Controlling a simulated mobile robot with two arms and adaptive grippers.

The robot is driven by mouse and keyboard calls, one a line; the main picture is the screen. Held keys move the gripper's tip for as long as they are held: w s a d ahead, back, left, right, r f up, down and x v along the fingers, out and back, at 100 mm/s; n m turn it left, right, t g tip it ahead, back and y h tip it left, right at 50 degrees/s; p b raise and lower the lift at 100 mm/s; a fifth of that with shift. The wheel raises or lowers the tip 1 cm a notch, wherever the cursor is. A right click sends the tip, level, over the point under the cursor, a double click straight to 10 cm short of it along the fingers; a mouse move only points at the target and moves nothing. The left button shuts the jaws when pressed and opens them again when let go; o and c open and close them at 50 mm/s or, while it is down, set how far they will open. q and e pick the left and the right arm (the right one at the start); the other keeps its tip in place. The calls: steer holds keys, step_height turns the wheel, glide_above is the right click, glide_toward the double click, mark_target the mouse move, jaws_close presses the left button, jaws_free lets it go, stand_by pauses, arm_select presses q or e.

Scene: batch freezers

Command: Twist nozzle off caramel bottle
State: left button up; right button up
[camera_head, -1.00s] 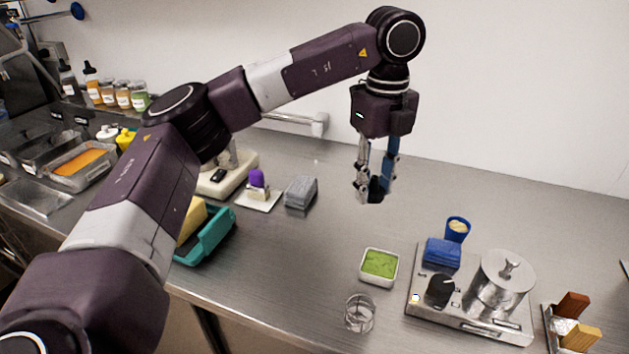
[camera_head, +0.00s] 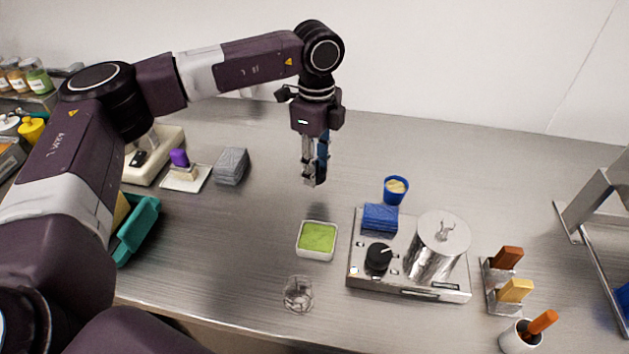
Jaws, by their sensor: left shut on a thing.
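My left gripper (camera_head: 314,180) hangs pointing down over the back middle of the steel counter. It is shut on a small dark thing, mostly hidden between the fingertips; I cannot tell whether it is the nozzle. A yellow squeeze-type bottle (camera_head: 32,129) stands at the left edge, partly cut off, far from the gripper. I cannot make out which bottle is the caramel one. My right gripper is not in view.
A square dish of green stuff (camera_head: 318,238), a glass (camera_head: 298,294), a steel pot (camera_head: 439,246) on a base, a blue cup (camera_head: 396,190) and a grey block (camera_head: 232,166) stand around. The counter (camera_head: 470,170) at the back right is clear.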

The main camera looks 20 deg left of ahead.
mark_target(316, 196)
arm_select(q)
steer(key=shift+f, duration=0.75)
step_height(316, 196, down, 4)
steer(key=shift+r+p, duration=0.25)
steer(key=shift+p, duration=0.15)
steer(key=shift+f, duration=0.5)
steer(key=o, duration=1.3)
steer(key=shift+c, duration=0.2)
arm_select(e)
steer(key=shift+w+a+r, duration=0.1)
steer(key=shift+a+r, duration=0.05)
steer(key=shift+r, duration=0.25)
